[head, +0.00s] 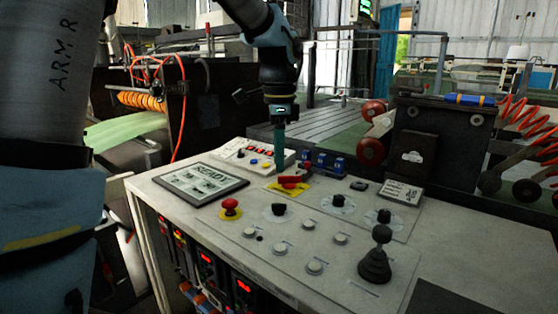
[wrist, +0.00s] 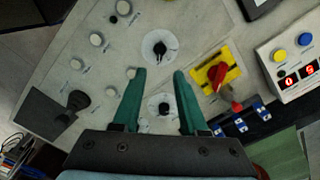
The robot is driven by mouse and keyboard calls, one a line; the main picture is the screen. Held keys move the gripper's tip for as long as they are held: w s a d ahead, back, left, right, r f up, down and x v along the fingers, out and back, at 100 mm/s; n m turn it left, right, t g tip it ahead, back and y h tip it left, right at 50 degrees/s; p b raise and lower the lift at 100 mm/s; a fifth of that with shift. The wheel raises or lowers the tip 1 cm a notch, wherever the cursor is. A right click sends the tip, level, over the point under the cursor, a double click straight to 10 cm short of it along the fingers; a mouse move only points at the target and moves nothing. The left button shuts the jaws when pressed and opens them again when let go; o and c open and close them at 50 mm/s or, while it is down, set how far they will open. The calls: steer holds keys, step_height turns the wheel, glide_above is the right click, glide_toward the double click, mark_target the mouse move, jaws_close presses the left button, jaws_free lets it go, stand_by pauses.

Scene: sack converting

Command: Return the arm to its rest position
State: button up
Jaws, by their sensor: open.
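My gripper (head: 279,143) points down over the back of the control console (head: 335,275) in the head view. A black rotary knob on a round pale dial (wrist: 158,48) lies beyond the fingertips, and another knob (wrist: 165,109) shows between the fingers. A red switch handle on a yellow plate (wrist: 218,76) lies right of the fingers. Whether the fingertips touch anything is not clear, but they appear above the panel.
The panel carries a screen reading READY (head: 201,184), a red mushroom button (head: 230,207), a black joystick (head: 376,258) and several white buttons. A small box with red displays (head: 252,154) stands at its back edge. A dark machine with red rollers (head: 440,140) stands behind right.

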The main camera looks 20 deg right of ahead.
steer(key=a+f+n, duration=0.2)
steer(key=a+n, duration=0.1)
steer(key=a, duration=0.2)
steer(key=w+a+f+n, duration=0.1)
steer(key=a+f+n, duration=0.1)
steer(key=a, duration=0.3)
steer(key=a+f+n, duration=0.2)
steer(key=a+n, duration=0.2)
steer(key=a, duration=0.1)
steer(key=shift+w+a+f+t, duration=0.2)
steer(key=shift+w+a+t, duration=0.1)
steer(key=shift+w+a, duration=0.1)
steer(key=s+a+f+n, duration=0.3)
steer(key=a+n, duration=0.2)
steer(key=a, duration=0.2)
steer(key=s+a+f+n+t, duration=0.1)
steer(key=s+a+f+n, duration=0.2)
steer(key=a+n, duration=0.3)
steer(key=shift+a, duration=0.75)
